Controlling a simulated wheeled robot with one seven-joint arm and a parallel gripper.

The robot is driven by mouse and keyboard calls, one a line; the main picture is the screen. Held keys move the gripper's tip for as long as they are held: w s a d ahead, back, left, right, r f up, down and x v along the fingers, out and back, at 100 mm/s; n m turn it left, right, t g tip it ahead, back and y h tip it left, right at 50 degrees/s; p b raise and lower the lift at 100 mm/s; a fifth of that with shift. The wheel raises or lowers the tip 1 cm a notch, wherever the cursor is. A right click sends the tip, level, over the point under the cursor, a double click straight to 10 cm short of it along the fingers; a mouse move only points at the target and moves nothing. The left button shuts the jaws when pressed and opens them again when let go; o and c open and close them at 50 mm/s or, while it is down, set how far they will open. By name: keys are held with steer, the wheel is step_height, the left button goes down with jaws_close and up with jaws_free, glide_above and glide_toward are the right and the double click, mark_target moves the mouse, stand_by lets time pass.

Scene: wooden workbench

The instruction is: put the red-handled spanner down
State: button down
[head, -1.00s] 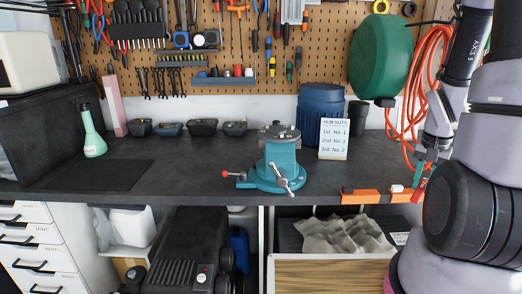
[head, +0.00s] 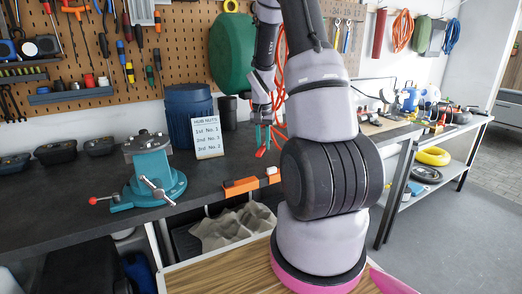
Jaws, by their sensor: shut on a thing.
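My gripper (head: 263,135) hangs down over the right part of the dark workbench (head: 230,160), to the right of the white sign. It is shut on the red-handled spanner (head: 261,152), whose red handle shows just below the fingers. The rest of the spanner is too small or hidden to make out. I cannot tell whether the handle touches the bench top.
A teal vise (head: 152,178) stands on the bench at left. A white sign (head: 206,137) and blue barrel (head: 188,112) stand behind. An orange block (head: 240,186) lies at the front edge. Another bench with wheels and tools (head: 440,125) is at right.

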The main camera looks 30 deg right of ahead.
steer(key=shift+w, duration=0.55)
steer(key=shift+w+f, duration=0.2)
steer(key=shift+f, duration=1.55)
steer(key=c, duration=0.7)
jaws_free()
steer(key=shift+f, duration=0.15)
